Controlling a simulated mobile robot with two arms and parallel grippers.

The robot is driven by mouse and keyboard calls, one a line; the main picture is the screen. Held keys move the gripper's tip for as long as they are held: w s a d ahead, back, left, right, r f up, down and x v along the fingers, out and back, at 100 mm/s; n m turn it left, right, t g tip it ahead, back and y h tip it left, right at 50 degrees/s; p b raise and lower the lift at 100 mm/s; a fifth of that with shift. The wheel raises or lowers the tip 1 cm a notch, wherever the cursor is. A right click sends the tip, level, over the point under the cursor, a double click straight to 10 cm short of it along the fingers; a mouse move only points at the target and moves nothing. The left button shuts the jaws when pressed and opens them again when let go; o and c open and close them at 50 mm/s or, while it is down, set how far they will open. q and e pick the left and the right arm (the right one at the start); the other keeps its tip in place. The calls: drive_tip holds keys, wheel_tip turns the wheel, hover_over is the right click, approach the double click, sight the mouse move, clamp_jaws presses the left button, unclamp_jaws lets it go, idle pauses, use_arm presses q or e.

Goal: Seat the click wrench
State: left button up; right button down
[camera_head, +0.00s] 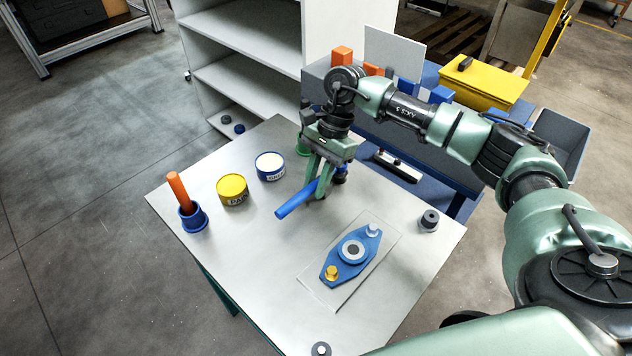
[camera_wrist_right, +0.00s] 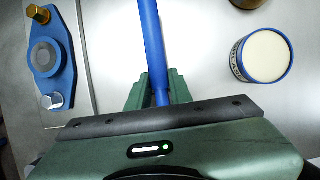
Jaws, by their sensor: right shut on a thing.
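My right gripper (camera_head: 319,190) is shut on a blue rod-shaped tool (camera_head: 294,201), which I take to be the click wrench. The rod slants down to the left over the table; a dark part of it shows at the fingers' far side. In the wrist view the blue rod (camera_wrist_right: 152,45) runs up from between the green fingers (camera_wrist_right: 158,92). A blue flange (camera_head: 350,258) with a grey centre ring, a gold bolt (camera_head: 332,272) and a silver bolt (camera_head: 373,230) lies on a plate. An orange handle (camera_head: 179,192) stands in a blue cup (camera_head: 194,218). My left gripper is out of view.
A yellow can (camera_head: 232,190) and a blue can (camera_head: 269,166) stand on the metal table (camera_head: 240,260), left of the gripper.

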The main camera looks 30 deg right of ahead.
drive_tip(key=c, duration=1.2)
unclamp_jaws()
drive_tip(key=b+v, duration=0.1)
drive_tip(key=v, duration=0.7)
